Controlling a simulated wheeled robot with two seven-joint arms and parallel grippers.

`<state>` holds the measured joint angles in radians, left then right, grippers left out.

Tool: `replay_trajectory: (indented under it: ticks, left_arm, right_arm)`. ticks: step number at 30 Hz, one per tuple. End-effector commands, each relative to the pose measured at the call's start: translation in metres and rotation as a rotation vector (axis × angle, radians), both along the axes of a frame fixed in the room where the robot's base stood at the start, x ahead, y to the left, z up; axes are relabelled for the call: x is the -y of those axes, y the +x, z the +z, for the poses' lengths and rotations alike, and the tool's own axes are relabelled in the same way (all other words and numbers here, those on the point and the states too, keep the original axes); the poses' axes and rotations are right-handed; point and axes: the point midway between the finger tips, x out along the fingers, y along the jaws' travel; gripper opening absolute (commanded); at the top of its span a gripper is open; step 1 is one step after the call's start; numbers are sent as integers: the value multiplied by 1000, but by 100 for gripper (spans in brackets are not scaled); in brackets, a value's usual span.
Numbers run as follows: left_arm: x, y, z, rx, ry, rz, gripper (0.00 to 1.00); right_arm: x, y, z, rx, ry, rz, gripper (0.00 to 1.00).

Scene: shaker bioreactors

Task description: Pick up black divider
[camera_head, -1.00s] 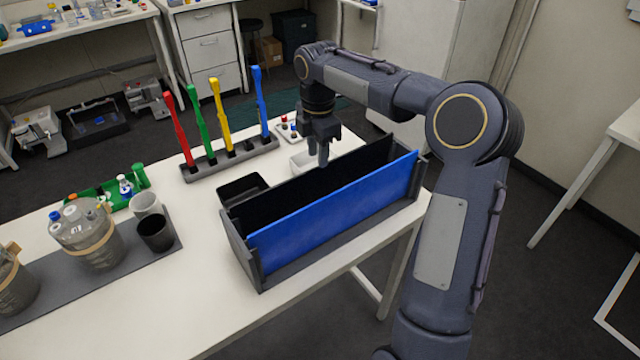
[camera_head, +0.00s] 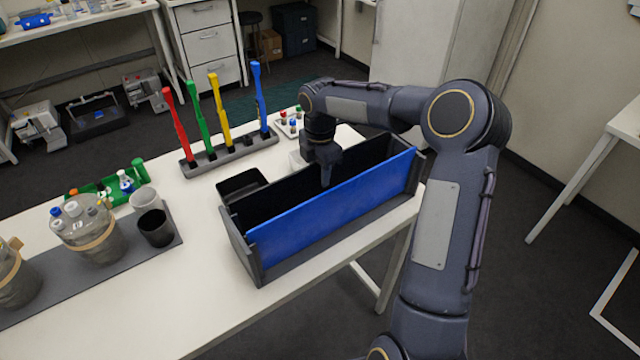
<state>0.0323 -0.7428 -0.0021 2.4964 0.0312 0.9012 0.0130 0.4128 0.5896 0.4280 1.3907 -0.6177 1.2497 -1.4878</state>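The black divider (camera_head: 285,198) stands upright as a long dark panel in the grey box (camera_head: 232,250), behind a blue divider (camera_head: 335,203). My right gripper (camera_head: 326,183) points down at the middle of the black divider's top edge, with its fingertips low behind the blue divider's edge. The fingers are seen nearly edge-on, so I cannot tell whether they are open or shut on the divider. My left gripper is not in view.
A rack (camera_head: 232,150) with red, green, yellow and blue tools stands behind the box. Beakers and a glass vessel (camera_head: 92,235) stand at left. The front table area is clear.

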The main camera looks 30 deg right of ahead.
Motion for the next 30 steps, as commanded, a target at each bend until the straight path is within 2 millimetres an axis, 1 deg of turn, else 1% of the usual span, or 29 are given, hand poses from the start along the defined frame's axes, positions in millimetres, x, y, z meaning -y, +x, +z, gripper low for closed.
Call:
replay_trajectory:
  ticks: [1, 6, 7, 17, 22, 26, 30]
  left_arm:
    - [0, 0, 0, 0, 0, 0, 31]
    - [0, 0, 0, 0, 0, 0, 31]
    - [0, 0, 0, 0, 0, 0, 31]
    - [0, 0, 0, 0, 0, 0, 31]
    - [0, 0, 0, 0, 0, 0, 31]
    - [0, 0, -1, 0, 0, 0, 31]
    - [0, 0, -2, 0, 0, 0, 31]
  right_arm:
    - [0, 0, 0, 0, 0, 0, 24]
    - [0, 0, 1, 0, 0, 0, 2]
    - [0, 0, 0, 0, 0, 0, 0]
    - [0, 0, 1, 1, 0, -1, 0]
    - [0, 0, 7, 2, -1, -1, 0]
    - [0, 1, 20, 3, -2, -1, 0]
    - [0, 1, 43, 6, -2, -1, 0]
